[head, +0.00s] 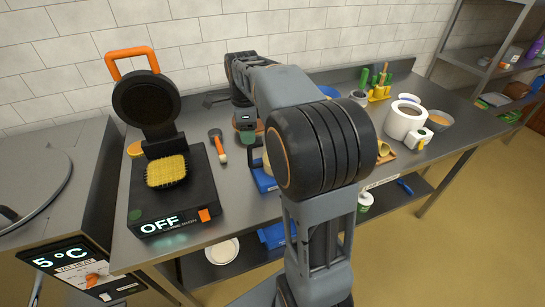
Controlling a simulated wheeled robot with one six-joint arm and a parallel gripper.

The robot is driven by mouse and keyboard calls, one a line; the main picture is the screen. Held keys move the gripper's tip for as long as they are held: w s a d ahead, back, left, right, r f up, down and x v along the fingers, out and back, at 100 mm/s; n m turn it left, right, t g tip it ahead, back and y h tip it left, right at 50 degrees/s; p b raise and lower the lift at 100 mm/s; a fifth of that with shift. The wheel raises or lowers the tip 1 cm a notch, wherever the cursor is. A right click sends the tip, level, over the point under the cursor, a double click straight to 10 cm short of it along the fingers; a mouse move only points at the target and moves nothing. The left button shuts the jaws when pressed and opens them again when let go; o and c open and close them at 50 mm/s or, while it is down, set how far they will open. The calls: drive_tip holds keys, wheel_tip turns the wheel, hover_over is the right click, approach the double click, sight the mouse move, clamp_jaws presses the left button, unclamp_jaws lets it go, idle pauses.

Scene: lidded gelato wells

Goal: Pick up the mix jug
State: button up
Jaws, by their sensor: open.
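No thing in the head view can be clearly told as the mix jug. A pale, rounded thing (267,163) shows in part at a blue tray or board (263,182) mid-counter. My arm hides most of it, so I cannot tell whether it is the jug. A large white cylindrical vessel (402,121) with a dark opening stands on the right of the counter. My gripper (247,128) points down over the counter behind the blue tray. It is open and seen small, with nothing visibly held.
A black waffle iron (172,205) marked OFF stands open at left, with a waffle on its plate. An orange-and-black brush (218,146) lies beside it. A steel bowl (438,120) stands at right. The wall is behind; shelves (487,55) stand at far right.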

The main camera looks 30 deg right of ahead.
sight(250, 148)
drive_tip(key=shift+d+f+p, duration=0.1)
drive_tip(key=shift+f+p, duration=0.2)
drive_tip(key=shift+f, duration=3.4)
clamp_jaws()
